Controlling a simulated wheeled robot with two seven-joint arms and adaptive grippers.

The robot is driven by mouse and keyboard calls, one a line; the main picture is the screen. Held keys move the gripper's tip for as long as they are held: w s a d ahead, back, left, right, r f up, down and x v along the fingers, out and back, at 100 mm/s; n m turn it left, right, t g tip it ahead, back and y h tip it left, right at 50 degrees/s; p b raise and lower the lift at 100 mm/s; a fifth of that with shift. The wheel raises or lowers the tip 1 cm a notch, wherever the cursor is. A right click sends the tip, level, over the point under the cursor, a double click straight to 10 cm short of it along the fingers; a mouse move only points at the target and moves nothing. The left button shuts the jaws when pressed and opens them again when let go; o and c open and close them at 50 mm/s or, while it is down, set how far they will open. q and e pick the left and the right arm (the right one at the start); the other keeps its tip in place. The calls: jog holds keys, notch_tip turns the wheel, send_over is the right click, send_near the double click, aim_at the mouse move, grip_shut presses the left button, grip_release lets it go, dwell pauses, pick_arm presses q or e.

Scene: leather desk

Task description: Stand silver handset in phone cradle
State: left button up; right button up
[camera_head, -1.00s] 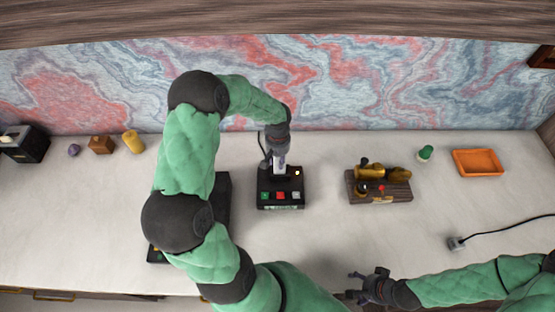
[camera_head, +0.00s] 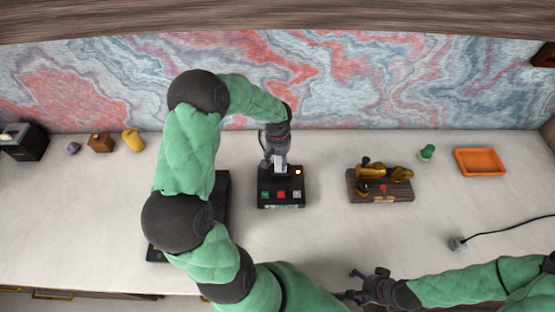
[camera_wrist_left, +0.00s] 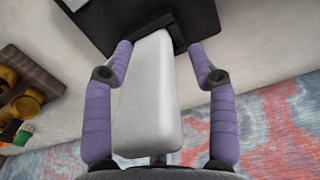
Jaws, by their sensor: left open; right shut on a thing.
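The silver handset (camera_head: 280,163) stands upright at the back of the black phone cradle (camera_head: 281,202), which has green, red and grey buttons and a lit orange lamp. In the left wrist view, the pale handset (camera_wrist_left: 150,95) reaches down to the black cradle (camera_wrist_left: 215,45); its foot and the slot's inside are hidden. My left gripper (camera_head: 276,161) is open around the handset; its purple fingers (camera_wrist_left: 162,68) stand on both sides, with a clear gap on the right. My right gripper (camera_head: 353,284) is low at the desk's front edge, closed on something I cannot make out.
A wooden stand with a brass object (camera_head: 381,187) is right of the cradle. A dark box (camera_head: 222,203) lies partly under my left arm. An orange tray (camera_head: 480,162), small cactus (camera_head: 427,152) and cabled plug (camera_head: 457,243) are further right. The desk front centre is clear.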

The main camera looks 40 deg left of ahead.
pick_arm(q)
jog(key=shift+a+r, duration=0.1)
jog(key=shift+r, duration=3.65)
